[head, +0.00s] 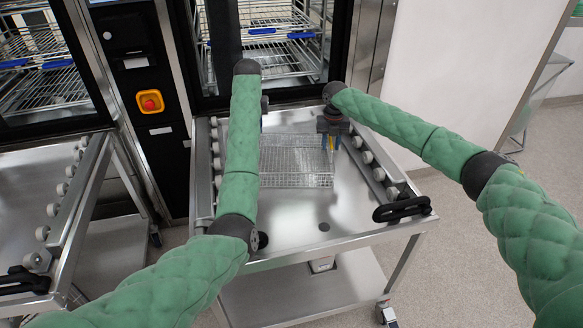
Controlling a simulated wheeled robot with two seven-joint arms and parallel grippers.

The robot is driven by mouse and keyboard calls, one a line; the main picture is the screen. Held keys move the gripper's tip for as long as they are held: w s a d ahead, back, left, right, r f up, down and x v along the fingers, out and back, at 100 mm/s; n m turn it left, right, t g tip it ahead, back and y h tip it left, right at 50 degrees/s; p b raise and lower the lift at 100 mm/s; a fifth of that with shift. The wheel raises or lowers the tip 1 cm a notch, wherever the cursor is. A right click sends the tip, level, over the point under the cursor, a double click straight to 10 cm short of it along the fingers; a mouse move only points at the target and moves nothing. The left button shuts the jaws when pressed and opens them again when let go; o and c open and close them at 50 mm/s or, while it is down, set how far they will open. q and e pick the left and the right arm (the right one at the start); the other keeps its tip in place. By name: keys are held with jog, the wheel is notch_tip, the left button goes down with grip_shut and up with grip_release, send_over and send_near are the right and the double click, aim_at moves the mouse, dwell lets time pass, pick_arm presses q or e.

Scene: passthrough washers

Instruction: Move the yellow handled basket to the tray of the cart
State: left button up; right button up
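The yellow handled basket (297,165) is a shallow wire mesh basket over the steel tray of the cart (300,215). It looks level. I cannot tell whether it rests on the tray or hangs just above it. A yellow handle (331,143) shows at its right side. My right gripper (332,143) points down at this handle, its fingers right at it. Whether they are closed on it is too small to tell. My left gripper is mostly hidden behind my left forearm at the basket's left side, and the handle there is hidden too.
An open washer (283,55) with wire racks and blue handled baskets stands behind the cart. Rollers (367,157) line the cart's sides, and a black latch (401,209) sits at its front right. Another cart (60,215) stands left. The tray's front is clear.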

pick_arm(q)
jog(key=shift+s+r, duration=0.1)
jog(key=shift+r, duration=0.05)
pick_arm(e)
notch_tip(320, 180, up, 12)
dwell(0.7)
